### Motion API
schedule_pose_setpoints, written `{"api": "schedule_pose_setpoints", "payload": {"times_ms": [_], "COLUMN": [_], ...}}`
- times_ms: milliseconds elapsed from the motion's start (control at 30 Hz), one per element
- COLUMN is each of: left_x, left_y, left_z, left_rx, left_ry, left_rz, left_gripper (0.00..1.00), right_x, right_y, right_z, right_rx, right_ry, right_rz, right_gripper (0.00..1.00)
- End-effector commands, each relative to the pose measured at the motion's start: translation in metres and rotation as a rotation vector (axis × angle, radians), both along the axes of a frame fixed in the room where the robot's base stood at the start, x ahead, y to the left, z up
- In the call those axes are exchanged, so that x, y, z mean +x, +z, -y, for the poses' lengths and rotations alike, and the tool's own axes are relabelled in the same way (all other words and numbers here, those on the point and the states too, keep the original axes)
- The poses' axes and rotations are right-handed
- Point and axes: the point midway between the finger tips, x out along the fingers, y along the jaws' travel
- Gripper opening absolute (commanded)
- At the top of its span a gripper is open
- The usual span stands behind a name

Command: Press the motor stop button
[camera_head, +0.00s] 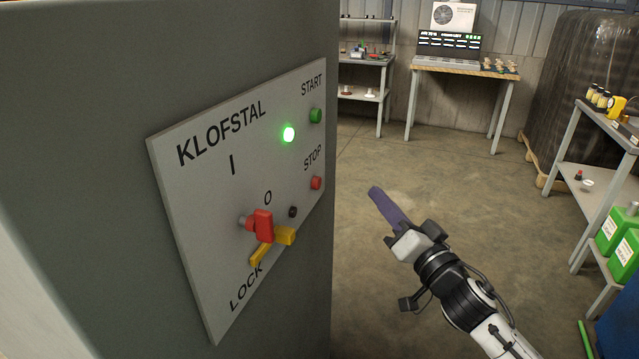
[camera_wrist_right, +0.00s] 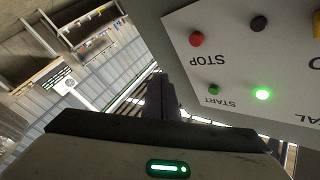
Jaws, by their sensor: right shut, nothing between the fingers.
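The red stop button (camera_head: 316,183) sits on the right side of a grey control panel (camera_head: 185,160), under the word STOP. It also shows in the right wrist view (camera_wrist_right: 196,39), where the panel appears upside down. Above it is the green start button (camera_head: 316,116), with a lit green lamp (camera_head: 289,134) beside it. My right gripper (camera_head: 376,192) is shut and empty, to the right of the panel and apart from it. In the right wrist view its fingers (camera_wrist_right: 160,92) point past the panel's edge. My left gripper is not in view.
The panel has a red rotary switch (camera_head: 263,226) with a yellow lock piece (camera_head: 284,236) and a small black knob (camera_head: 293,211). A wooden-topped table (camera_head: 462,70) stands at the back. Shelving (camera_head: 590,190) stands at the right. The floor (camera_head: 440,160) between is clear.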

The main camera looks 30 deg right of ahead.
Motion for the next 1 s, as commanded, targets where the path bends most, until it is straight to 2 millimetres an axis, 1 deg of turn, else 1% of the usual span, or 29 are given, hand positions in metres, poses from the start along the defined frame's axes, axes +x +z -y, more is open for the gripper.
{"api": "schedule_pose_setpoints", "payload": {"times_ms": [167, 500, 600, 800, 1000], "left_x": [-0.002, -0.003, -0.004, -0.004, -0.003], "left_y": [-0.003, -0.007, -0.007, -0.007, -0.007], "left_z": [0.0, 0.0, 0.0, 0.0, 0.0], "left_rx": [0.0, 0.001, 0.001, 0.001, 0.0], "left_ry": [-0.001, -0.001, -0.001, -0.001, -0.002], "left_rz": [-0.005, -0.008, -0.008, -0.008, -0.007], "left_gripper": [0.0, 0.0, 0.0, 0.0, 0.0], "right_x": [0.012, 0.048, 0.056, 0.065, 0.066], "right_y": [0.0, 0.0, 0.0, -0.001, -0.001], "right_z": [-0.01, -0.041, -0.047, -0.055, -0.056], "right_rx": [0.002, 0.002, 0.003, 0.001, 0.0], "right_ry": [0.0, 0.0, -0.002, -0.001, 0.0], "right_rz": [0.002, 0.002, 0.001, -0.001, -0.001], "right_gripper": [0.0, 0.0, 0.0, 0.0, 0.0]}}
